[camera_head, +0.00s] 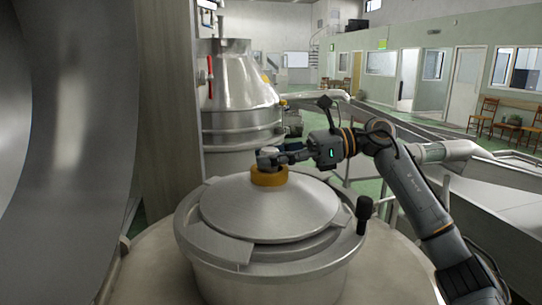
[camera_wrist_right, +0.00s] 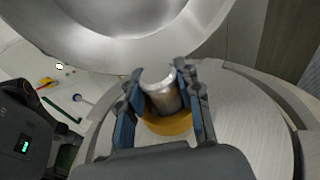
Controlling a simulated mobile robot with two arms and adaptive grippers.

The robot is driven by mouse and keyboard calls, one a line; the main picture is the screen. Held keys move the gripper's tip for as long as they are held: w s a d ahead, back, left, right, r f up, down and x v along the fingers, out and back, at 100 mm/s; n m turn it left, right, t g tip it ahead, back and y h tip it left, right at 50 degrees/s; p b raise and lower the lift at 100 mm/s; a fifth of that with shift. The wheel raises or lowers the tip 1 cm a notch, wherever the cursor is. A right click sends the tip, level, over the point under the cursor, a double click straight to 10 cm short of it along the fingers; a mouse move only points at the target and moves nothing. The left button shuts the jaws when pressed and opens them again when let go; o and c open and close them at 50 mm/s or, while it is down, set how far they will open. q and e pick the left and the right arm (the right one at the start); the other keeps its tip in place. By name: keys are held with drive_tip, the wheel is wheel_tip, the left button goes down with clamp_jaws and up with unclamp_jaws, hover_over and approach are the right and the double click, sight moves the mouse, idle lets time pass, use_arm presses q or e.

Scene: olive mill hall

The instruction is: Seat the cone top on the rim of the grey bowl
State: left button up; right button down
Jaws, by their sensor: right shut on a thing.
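The cone top (camera_head: 295,207) is a shallow grey metal cone with a yellow-orange collar (camera_head: 269,177) and a short pale metal knob (camera_wrist_right: 162,92). It lies over the mouth of the grey bowl (camera_head: 275,285), roughly level, its edge inside the bowl's outer rim. I cannot tell whether the edge touches the rim all round. My right gripper (camera_head: 268,158) is shut on the knob, coming in from the right. In the wrist view its two fingers (camera_wrist_right: 160,76) stand on either side of the knob, above the collar. My left gripper is not in view.
A dark-handled knob (camera_head: 363,214) stands up at the bowl's right side. A large metal drum (camera_head: 70,110) and a post (camera_head: 168,100) fill the left. A conical metal vessel (camera_head: 238,85) stands behind. Metal troughs (camera_head: 500,200) lie right. Small tools (camera_wrist_right: 62,85) lie far left in the wrist view.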

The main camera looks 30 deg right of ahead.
drive_tip(key=shift+f+b, duration=0.3)
drive_tip(key=shift+b, duration=0.15)
idle(0.5)
drive_tip(key=c, duration=0.8)
unclamp_jaws()
drive_tip(key=shift+s, duration=0.1)
drive_tip(key=shift+f, duration=0.3)
drive_tip(key=v, duration=1.1)
drive_tip(key=shift+s+d+r, duration=0.1)
drive_tip(key=shift+d+r, duration=0.2)
drive_tip(key=shift+r, duration=0.05)
drive_tip(key=shift+s+d, duration=0.1)
drive_tip(key=shift+d, duration=0.05)
